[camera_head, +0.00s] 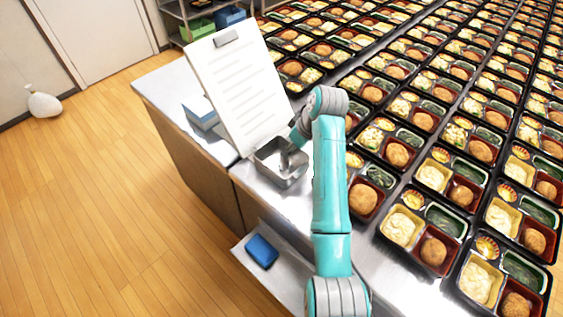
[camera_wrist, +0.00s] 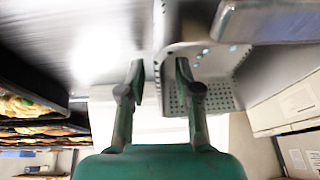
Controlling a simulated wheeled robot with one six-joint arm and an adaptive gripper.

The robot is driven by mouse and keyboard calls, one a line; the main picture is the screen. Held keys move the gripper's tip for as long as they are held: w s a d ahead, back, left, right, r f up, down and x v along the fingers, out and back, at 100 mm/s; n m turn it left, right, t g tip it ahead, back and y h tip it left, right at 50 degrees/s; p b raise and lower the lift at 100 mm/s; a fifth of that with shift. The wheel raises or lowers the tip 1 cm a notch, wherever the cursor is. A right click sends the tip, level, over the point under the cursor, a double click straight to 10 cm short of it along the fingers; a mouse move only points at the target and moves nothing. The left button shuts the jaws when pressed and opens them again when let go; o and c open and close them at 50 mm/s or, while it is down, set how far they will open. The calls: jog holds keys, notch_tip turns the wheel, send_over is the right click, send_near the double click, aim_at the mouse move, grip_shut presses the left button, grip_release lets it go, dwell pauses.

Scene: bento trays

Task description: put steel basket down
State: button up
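The steel basket (camera_head: 266,169), a small open metal container, sits on the steel counter (camera_head: 250,186) near its front edge, in front of a white clipboard. My gripper (camera_head: 290,158) is at the basket, reaching down at its right side; its fingertips are hard to make out there. In the wrist view, my gripper (camera_wrist: 161,78) has its two fingers apart. The perforated basket (camera_wrist: 218,93) lies at the right finger, and its near wall runs between the fingers. The left finger appears outside the wall and the right one inside. I see gaps beside the wall.
A clipboard (camera_head: 238,92) stands behind the basket, with a blue-and-white box (camera_head: 200,113) to its left. Bento trays (camera_head: 436,252) fill the table at right. A blue item (camera_head: 262,251) lies on a lower shelf. Bare counter shows left of the box.

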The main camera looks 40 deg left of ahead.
jog(key=shift+f, duration=0.25)
dwell(0.4)
grip_shut()
